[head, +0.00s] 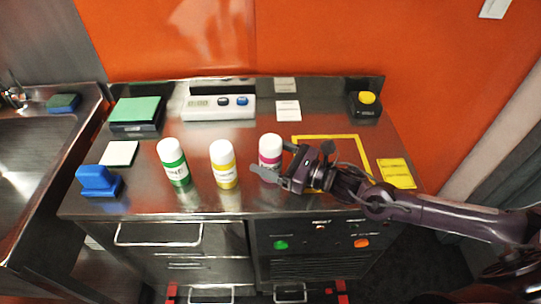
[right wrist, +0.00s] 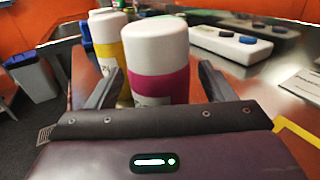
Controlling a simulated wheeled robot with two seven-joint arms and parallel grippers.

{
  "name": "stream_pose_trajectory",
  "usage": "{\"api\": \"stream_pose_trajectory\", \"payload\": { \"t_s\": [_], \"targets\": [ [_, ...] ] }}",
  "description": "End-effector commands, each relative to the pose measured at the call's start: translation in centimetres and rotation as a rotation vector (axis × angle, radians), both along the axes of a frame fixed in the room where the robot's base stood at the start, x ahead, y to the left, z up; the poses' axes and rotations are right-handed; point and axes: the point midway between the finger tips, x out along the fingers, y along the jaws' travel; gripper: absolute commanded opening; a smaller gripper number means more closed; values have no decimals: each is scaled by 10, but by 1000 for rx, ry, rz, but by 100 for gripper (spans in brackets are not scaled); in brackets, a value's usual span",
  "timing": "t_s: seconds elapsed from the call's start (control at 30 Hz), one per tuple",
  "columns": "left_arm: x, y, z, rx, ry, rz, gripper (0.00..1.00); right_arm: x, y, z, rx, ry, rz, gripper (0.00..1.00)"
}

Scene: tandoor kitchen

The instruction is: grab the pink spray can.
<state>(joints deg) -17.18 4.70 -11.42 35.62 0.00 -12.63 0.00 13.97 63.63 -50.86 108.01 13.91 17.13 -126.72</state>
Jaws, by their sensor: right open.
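The pink spray can (head: 270,151) stands upright on the steel counter, with a white cap and a pink band. It is the rightmost of three cans in the head view. My right gripper (head: 269,174) comes in from the right, low beside this can. In the right wrist view the pink can (right wrist: 159,62) stands ahead, between the two open fingers (right wrist: 158,85). The can's lower part is hidden behind my gripper body. I cannot tell whether either finger touches it. My left gripper is not in view.
A yellow can (head: 223,165) and a green can (head: 174,163) stand to the left. A white button panel (head: 218,107) lies behind them. A blue stamp-like block (head: 97,181) is at the left front. A yellow-outlined square (head: 327,137) lies right of the pink can.

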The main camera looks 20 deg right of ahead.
Motion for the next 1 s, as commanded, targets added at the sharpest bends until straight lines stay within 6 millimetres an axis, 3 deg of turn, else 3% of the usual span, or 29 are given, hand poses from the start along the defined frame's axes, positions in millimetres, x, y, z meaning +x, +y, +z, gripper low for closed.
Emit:
{"api": "stream_pose_trajectory", "payload": {
  "t_s": [0.17, 0.57, 1.0],
  "targets": [
    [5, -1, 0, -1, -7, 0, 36, 0, 0, -1, -1, 1, 0, 76],
    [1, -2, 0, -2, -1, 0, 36, 0, 0, 0, -1, 1, 0, 23],
    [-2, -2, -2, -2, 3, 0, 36, 0, -1, 11, 1, -4, 0, 21]
  ]
}}
